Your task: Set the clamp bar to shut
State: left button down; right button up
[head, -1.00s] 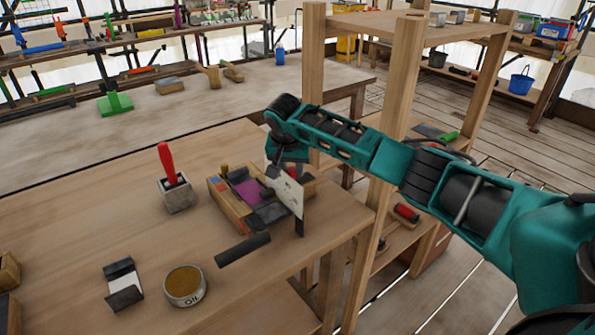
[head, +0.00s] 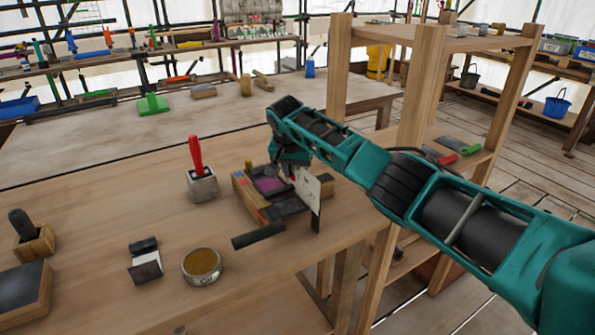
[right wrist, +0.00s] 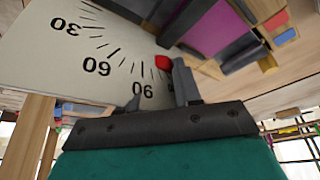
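A wooden fixture (head: 241,190) with a purple piece (head: 268,184) and dark parts sits near the table's right edge in the head view. I cannot tell clearly which dark part is the clamp bar. A white dial plate (head: 309,187) stands at its right side; in the right wrist view the plate (right wrist: 75,50) reads 30, 60 and 90, with a red tip (right wrist: 163,63) near 90. My right gripper (head: 291,172) is over the fixture, behind the plate. In the wrist view its fingers (right wrist: 158,93) are apart, close to the red tip, with nothing clearly between them. My left gripper is out of view.
A black cylinder (head: 259,236) lies in front of the fixture. A red-handled tool in a grey block (head: 202,187), an oil tin (head: 202,266) and a small black-and-white block (head: 145,262) stand to the left. A wooden shelf post (head: 421,90) rises close to my right arm.

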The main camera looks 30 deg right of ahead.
jog(key=o, duration=0.5)
jog(key=shift+w+a+r, duration=0.1)
jog(key=shift+a, duration=0.3)
jog(key=shift+c, duration=0.2)
jog(key=shift+d, duration=0.15)
jog(key=p+v, duration=0.1)
jog(key=v, duration=1.2)
